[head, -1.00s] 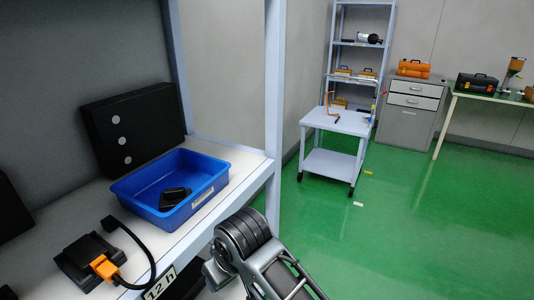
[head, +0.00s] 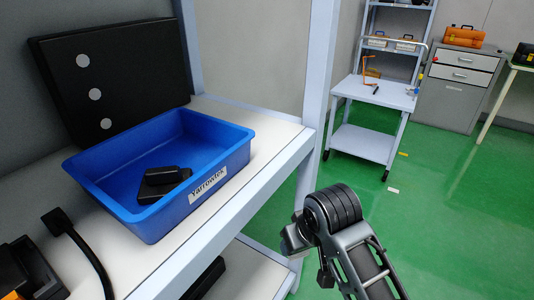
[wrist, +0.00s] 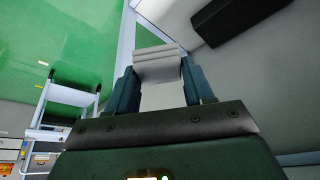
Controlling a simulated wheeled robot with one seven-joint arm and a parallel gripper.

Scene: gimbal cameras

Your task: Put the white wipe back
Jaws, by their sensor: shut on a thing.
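The white wipe (wrist: 158,66) is a folded pale stack in the wrist view. My gripper (wrist: 157,86) is shut on it, with a dark finger on each side. The wipe's lower part between the fingers shows as a pale strip. In the head view my arm is at the lower middle, right of the shelf edge, and I cannot make out the wipe there. A blue bin (head: 88,171) with a white label reading roughly "Yarrowtek" stands on the white shelf, left of my arm. A black object (head: 165,184) lies inside it.
The shelf (head: 105,238) has a grey upright post (head: 318,95) at its right. A black box (head: 110,70) leans behind the bin. A black and orange device (head: 25,270) with a cable sits front left. A trolley (head: 372,93) stands across the green floor, which is largely open.

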